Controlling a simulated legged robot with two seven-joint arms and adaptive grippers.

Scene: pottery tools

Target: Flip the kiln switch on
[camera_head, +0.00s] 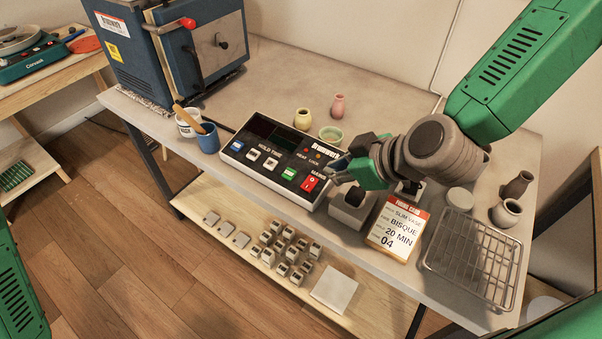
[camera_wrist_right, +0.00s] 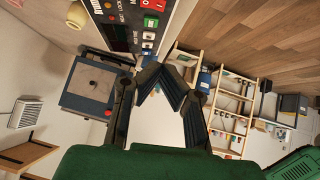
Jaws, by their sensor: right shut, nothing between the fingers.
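The black kiln control box (camera_head: 275,155) lies on the table in the head view, with a display, several buttons and a red rocker switch (camera_head: 309,184) at its right end. I cannot tell which way the red switch is set. My right gripper (camera_head: 338,178) is shut and empty, just right of the red switch; I cannot tell whether it touches it. In the right wrist view its dark fingers (camera_wrist_right: 162,76) converge below the control box (camera_wrist_right: 118,32). The blue kiln (camera_head: 185,48) stands at the back left. My left gripper is out of view.
A grey block (camera_head: 350,208) and a firing card (camera_head: 397,231) stand just below my right gripper. A wire rack (camera_head: 470,258) and dark vases (camera_head: 508,212) are at the right. Small pots (camera_head: 303,118) stand behind the box, and a blue cup (camera_head: 208,140) is at its left.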

